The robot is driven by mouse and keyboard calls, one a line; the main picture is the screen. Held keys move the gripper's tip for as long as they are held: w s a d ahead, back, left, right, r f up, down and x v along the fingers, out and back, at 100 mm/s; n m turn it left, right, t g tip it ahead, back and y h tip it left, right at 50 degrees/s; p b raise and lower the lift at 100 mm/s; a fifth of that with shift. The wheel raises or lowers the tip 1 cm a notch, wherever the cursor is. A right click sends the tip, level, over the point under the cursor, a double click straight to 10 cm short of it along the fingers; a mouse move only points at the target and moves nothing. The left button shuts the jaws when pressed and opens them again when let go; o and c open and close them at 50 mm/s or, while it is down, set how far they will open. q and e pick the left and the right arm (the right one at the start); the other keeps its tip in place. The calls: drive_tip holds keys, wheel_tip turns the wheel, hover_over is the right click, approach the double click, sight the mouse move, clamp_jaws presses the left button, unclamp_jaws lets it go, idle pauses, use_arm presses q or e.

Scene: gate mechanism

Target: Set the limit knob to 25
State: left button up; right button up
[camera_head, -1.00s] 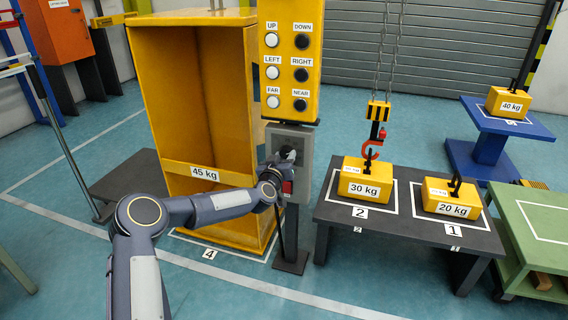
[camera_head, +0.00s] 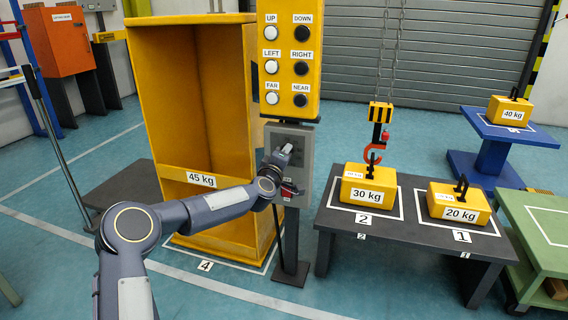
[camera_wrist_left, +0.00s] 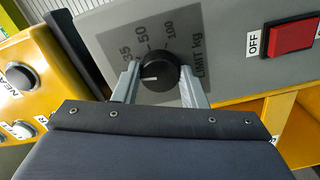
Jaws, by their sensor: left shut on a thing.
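The left finger partly covers the scale near 25. In the head view my left gripper (camera_head: 283,157) is at the grey control box (camera_head: 301,145) and hides the knob. My right gripper is not in view.
A red OFF button (camera_wrist_left: 291,38) is right of the knob. The yellow button panel (camera_head: 288,112) is above the box. A 45 kg yellow container (camera_head: 140,100) stands left; a dark table (camera_head: 400,238) with 30 kg and 20 kg weights stands right. A red hook (camera_head: 374,150) hangs over the 30 kg weight.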

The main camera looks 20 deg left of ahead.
use_arm(q)
drive_tip(key=shift+n+b, duration=0.6)
drive_tip(key=shift+n, duration=0.5)
drive_tip(key=o, duration=1)
drive_tip(key=s+p, duration=0.1)
drive_tip(key=s, duration=0.7)
drive_tip(key=shift+a, duration=0.15)
